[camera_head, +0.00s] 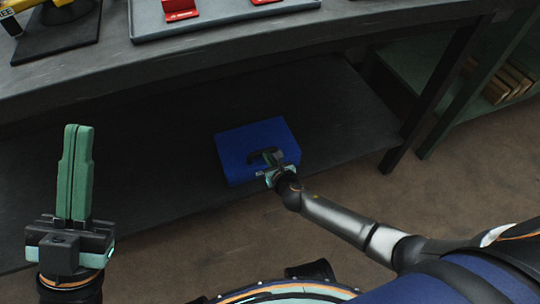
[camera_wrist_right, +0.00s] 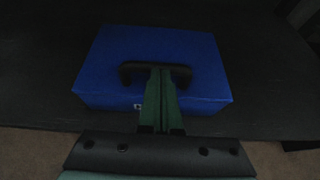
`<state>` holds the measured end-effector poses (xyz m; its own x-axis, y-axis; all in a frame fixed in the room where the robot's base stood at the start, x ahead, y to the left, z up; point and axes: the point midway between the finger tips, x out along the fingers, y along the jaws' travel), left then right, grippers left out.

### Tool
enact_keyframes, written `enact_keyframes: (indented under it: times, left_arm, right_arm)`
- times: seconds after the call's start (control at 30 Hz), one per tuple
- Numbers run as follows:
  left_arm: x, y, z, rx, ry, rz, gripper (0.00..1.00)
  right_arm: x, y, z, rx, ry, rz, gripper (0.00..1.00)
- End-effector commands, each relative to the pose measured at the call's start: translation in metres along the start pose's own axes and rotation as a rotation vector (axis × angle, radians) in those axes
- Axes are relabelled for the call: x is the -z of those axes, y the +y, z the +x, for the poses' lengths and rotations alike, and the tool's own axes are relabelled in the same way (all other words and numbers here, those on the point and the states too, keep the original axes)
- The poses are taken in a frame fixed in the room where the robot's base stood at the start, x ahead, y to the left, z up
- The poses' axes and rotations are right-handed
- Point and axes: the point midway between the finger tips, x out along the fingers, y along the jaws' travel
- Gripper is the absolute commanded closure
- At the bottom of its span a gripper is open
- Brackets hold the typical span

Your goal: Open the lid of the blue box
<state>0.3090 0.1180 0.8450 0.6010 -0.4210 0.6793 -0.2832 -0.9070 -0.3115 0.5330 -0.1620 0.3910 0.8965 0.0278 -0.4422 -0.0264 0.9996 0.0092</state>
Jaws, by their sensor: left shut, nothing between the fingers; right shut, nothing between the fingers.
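The blue box (camera_head: 245,139) rests on the dark lower shelf under the table, with its lid closed. My left gripper (camera_head: 77,128) is shut and empty, raised at the left, well away from the box.
The table top (camera_head: 100,62) overhangs the lower shelf (camera_head: 150,150) and carries a grey tray (camera_head: 150,24) with red items. A table leg (camera_head: 432,90) and a green shelf unit (camera_head: 450,115) stand at the right. The shelf around the box is clear.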

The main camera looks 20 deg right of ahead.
Motion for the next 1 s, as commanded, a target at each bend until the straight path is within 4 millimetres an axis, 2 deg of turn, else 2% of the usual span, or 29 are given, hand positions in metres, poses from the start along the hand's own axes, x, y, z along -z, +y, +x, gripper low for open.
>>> enact_keyframes:
  times: [1.0]
  left_arm:
    - [0.0064, -0.0036, 0.0057, 0.002, 0.003, 0.008, 1.0]
  right_arm:
    - [-0.0051, 0.0, -0.0013, -0.002, 0.007, 0.001, 1.0]
